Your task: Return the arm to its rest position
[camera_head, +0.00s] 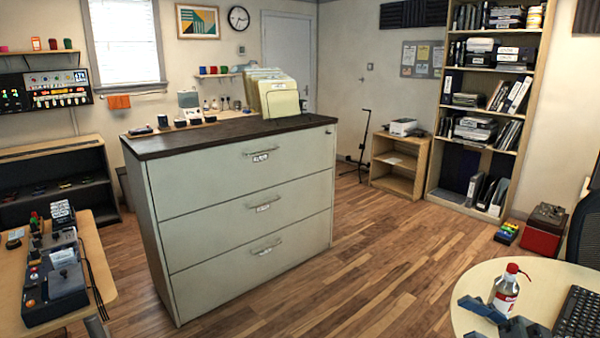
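Blue-grey parts of what looks like my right gripper (500,318) show at the bottom right edge, low over the round table (540,276). A clear bottle with a red cap and a red-and-white label (506,287) is upright right behind these parts. They hide its base, so I cannot tell whether the fingers touch it or are apart from it. The rest of this arm is cut off by the frame. My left gripper and arm are not in view.
A black keyboard (580,317) lies on the round table, beside a dark chair (584,230). A large drawer cabinet (240,205) stands in the middle. A wooden desk (98,262) with devices is at left. Open wooden floor (380,250) lies between cabinet and round table.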

